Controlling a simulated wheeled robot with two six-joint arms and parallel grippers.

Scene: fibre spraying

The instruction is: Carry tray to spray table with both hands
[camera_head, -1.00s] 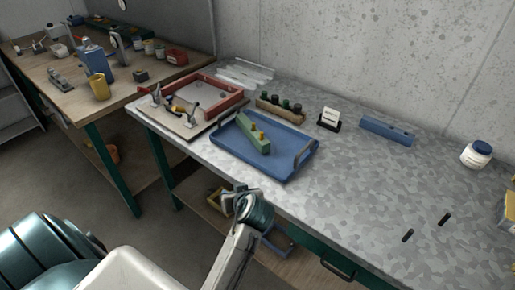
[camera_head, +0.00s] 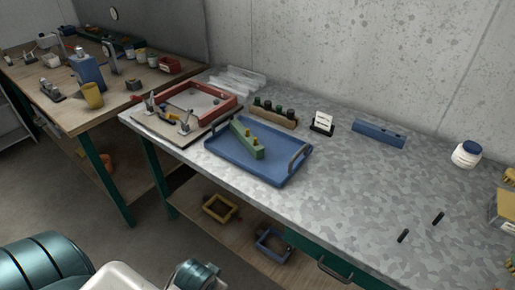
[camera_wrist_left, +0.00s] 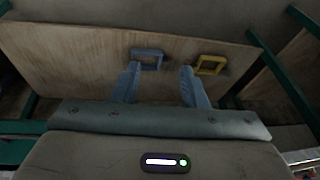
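A blue tray (camera_head: 270,172) lies flat on the grey mottled table (camera_head: 330,210). It has an upright handle (camera_head: 299,156) at its right end and another at its left end. A green block (camera_head: 246,143) with orange-yellow pegs lies in the tray. My left gripper (camera_wrist_left: 158,72) shows in the left wrist view, its two blue fingers apart with nothing between them. It points toward the wooden lower shelf (camera_wrist_left: 90,60), and the tray is not in that view. Neither gripper shows in the head view; only parts of my arms show at its bottom edge.
A rack of dark bottles (camera_head: 274,114), a card holder (camera_head: 322,123) and a blue bar (camera_head: 379,134) stand behind. Table right of the tray is mostly clear. A wooden bench (camera_head: 130,92) stands left.

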